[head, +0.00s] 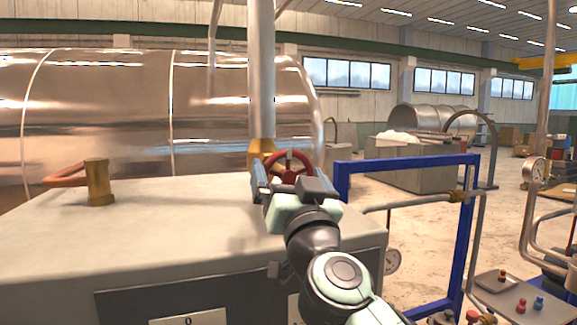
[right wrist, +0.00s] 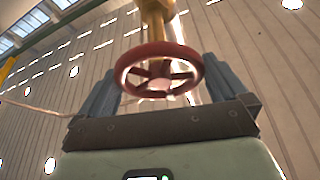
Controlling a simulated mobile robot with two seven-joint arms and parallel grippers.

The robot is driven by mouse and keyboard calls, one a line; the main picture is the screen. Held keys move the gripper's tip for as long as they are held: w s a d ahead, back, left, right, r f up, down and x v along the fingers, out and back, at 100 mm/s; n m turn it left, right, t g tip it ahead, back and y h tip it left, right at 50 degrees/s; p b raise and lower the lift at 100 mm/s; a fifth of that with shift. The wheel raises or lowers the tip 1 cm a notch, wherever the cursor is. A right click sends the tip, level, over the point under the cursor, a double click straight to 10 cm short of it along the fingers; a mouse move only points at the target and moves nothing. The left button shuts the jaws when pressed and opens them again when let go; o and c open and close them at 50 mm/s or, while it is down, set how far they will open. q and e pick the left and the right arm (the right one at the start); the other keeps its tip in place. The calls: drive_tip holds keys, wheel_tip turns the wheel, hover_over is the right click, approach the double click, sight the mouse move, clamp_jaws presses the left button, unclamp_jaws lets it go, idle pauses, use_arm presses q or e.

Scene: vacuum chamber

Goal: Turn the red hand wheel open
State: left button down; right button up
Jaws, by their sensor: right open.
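The red hand wheel (head: 303,160) sits on a brass valve body (head: 260,150) at the foot of a vertical pipe, behind the corner of the pale cabinet. My right gripper (head: 284,180) is open in front of the wheel and hides its lower part. In the right wrist view the spoked wheel (right wrist: 160,50) lies across the gap between the open fingers (right wrist: 162,88), with brass above it. One finger shows on each side of the rim. I cannot tell whether either finger touches it. My left gripper is not in view.
The cabinet top (head: 150,215) is broad, with a brass valve with an orange-red handle (head: 98,182) at its left. A large shiny tank (head: 120,110) stands behind.

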drive_tip(key=shift+w+r, duration=0.1)
drive_tip(key=shift+w, duration=0.25)
drive_tip(key=shift+s, duration=0.1)
drive_tip(key=c, duration=0.6)
